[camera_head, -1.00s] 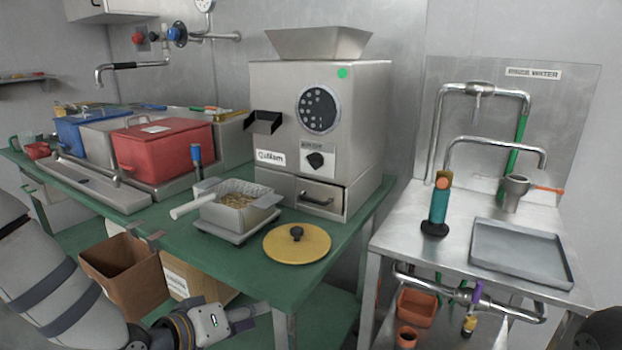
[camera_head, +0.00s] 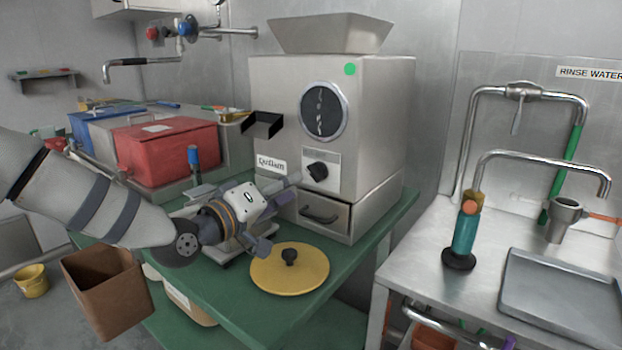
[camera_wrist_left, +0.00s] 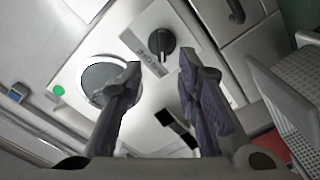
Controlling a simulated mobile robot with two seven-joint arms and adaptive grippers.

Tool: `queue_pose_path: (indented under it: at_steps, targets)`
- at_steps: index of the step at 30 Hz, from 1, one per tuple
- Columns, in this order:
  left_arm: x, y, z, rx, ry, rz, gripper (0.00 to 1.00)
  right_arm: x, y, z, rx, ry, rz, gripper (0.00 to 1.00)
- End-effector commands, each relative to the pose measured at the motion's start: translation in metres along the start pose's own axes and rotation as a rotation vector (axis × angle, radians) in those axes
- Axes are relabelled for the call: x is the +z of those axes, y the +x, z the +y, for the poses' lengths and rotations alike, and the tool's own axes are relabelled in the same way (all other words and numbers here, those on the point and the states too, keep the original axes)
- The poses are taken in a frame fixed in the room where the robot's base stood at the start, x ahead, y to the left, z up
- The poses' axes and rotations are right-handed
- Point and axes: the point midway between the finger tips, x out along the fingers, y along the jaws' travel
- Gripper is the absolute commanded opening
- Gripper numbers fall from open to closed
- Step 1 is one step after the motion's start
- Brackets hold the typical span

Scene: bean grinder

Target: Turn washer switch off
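The black knob switch (camera_head: 317,171) sits on a pale plate on the front of the steel machine (camera_head: 290,100), below the round window and above the drawer. It also shows in the left wrist view (camera_wrist_left: 160,43), with its label beside it. My left gripper (camera_head: 281,212) is in front of the machine, left of and below the knob. In the left wrist view, my left gripper (camera_wrist_left: 158,68) is open and empty, and the knob appears between and beyond its fingertips, apparently not touched. My right gripper is not in view.
A yellow lid (camera_head: 289,270) lies on the green table (camera_head: 225,320) just below my left gripper. A black chute (camera_head: 262,124) sticks out of the machine. A red box (camera_head: 165,150) stands left. My arm partly hides the metal tray. A steel sink (camera_head: 420,240) stands right.

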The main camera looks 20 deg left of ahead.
Motion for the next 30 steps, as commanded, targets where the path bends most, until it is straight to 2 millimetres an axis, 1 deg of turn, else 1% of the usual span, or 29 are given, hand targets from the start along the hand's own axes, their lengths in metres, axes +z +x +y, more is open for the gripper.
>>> queue_pose_path:
  at_steps: [1, 3, 6, 9, 12, 19, 20, 21, 23, 30]
  targets:
    - [0.005, 0.013, -0.006, -0.005, 0.001, -0.007, 0.30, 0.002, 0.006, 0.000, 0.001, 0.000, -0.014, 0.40]
    - [0.005, 0.030, -0.005, -0.005, 0.001, -0.006, 0.30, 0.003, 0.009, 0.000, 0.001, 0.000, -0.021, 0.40]
    - [0.004, 0.050, -0.004, -0.005, 0.000, -0.005, 0.30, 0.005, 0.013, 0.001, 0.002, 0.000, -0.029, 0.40]
    - [0.003, 0.062, -0.003, -0.004, 0.000, -0.004, 0.30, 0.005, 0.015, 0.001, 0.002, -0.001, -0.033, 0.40]
    - [0.002, 0.067, -0.002, -0.003, -0.001, -0.004, 0.30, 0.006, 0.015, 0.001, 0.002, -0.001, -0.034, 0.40]
    - [0.001, 0.068, -0.001, -0.002, -0.001, -0.002, 0.30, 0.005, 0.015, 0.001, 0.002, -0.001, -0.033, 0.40]
    - [0.001, 0.068, -0.001, -0.002, -0.001, -0.002, 0.23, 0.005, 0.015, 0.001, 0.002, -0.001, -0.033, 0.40]
    - [0.001, 0.068, -0.001, -0.002, -0.001, -0.002, 0.14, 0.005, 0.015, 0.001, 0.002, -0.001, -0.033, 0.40]
    - [0.001, 0.068, -0.001, -0.002, -0.001, -0.002, 0.01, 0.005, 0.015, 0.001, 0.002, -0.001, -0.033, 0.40]
    - [0.001, 0.068, -0.001, -0.002, 0.002, -0.002, 0.00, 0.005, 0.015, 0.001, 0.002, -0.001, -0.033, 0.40]
